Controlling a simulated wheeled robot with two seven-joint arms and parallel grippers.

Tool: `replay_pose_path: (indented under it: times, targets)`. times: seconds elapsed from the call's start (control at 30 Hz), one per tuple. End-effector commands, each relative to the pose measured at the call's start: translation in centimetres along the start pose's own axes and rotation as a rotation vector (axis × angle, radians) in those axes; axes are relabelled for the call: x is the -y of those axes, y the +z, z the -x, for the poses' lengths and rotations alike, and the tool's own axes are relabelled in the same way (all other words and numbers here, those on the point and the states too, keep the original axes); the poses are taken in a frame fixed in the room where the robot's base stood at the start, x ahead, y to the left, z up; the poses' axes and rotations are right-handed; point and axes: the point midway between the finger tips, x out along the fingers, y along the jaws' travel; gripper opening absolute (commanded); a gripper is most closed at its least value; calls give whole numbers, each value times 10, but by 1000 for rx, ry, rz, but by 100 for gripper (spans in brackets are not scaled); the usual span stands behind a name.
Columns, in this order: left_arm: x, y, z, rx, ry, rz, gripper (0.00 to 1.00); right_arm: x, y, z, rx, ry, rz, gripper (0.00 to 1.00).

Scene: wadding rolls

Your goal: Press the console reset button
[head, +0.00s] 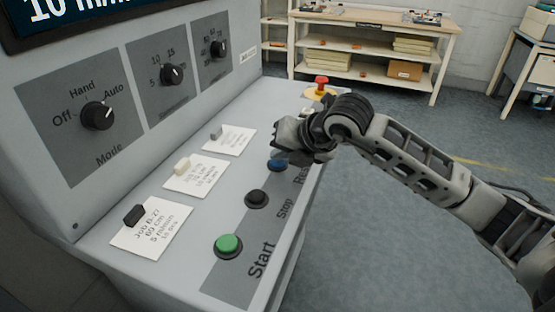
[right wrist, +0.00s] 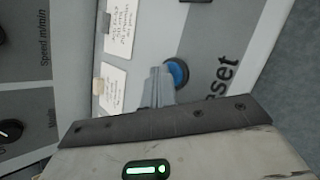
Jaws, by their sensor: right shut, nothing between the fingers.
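The blue reset button (head: 276,166) sits on the sloping console panel, beside the partly covered "Reset" lettering. In the right wrist view the blue button (right wrist: 178,73) shows just right of the fingertips, its left edge partly behind them. My right gripper (head: 282,154) is shut and empty, over the panel at the button. In the right wrist view its closed fingers (right wrist: 158,75) point toward the panel. I cannot tell whether the fingers touch the button. My left gripper is not in view.
A black stop button (head: 257,198) and a green start button (head: 228,245) lie nearer on the same strip. A red emergency knob (head: 321,83) stands beyond my gripper. Job cards (head: 151,228) lie left of the buttons, below the dials (head: 97,116). A shelved workbench (head: 375,45) stands behind.

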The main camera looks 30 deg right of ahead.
Motion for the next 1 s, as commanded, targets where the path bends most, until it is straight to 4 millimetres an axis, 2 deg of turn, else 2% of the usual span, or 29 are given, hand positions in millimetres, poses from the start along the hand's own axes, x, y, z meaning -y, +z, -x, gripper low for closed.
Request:
replay_pose_path:
  times: [0.47,0.83,1.0]
  targets:
    - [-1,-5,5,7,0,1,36,-8,7,11,-3,-2,0,0]
    - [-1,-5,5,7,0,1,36,-9,8,12,-2,-1,0,0]
    - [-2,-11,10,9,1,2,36,-15,15,21,0,0,0,0]
